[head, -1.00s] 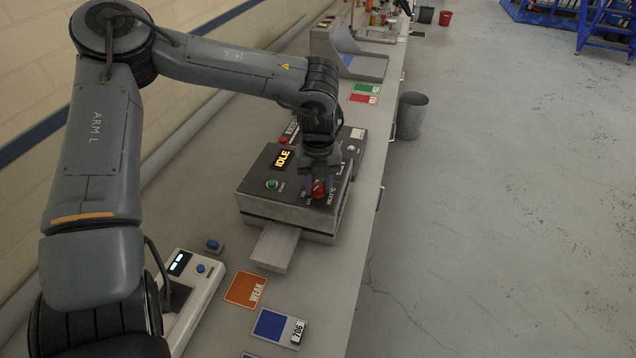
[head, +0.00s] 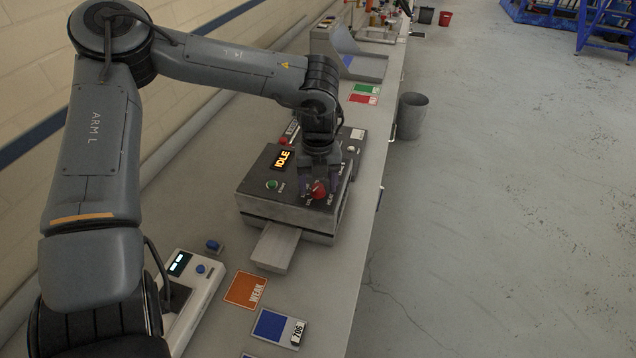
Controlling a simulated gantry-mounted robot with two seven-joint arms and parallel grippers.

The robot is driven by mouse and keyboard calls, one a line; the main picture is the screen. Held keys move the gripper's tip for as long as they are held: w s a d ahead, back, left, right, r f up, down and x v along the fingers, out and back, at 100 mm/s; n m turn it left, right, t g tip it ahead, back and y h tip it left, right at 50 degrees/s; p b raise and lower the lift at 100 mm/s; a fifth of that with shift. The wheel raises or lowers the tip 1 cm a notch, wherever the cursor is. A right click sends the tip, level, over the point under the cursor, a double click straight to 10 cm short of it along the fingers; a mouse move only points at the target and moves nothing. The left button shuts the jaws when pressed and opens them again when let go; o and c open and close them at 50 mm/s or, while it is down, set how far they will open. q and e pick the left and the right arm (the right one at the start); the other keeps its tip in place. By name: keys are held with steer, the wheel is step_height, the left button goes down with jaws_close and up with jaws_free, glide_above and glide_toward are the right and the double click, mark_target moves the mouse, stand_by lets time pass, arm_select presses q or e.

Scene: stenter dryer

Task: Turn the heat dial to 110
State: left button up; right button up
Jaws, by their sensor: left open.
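The stenter dryer (head: 262,203) is a grey box on the bench, with a display (head: 283,159) reading IDLE and a green button (head: 271,184). The red heat dial (head: 319,190) is on its sloped top near the front right, beside the printed word HEAT. My left gripper (head: 320,182) is just above and behind the dial, pointing down, open, with its fingers close about the dial. I cannot tell whether they touch it. The dial's pointer setting is too small to read, and the gripper covers part of the panel. My right gripper is not in view.
A flat tray (head: 275,248) sticks out of the dryer's front. A white device (head: 190,290), an orange WEAK card (head: 246,289) and a blue swatch card (head: 279,327) lie nearer on the bench. Green and red cards (head: 365,93) lie behind. Open floor is at the right.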

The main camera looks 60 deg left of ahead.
mark_target(318, 187)
arm_select(q)
step_height(318, 187, up, 10)
steer(key=p, duration=0.1)
steer(key=shift+r, duration=0.25)
stand_by(0.4)
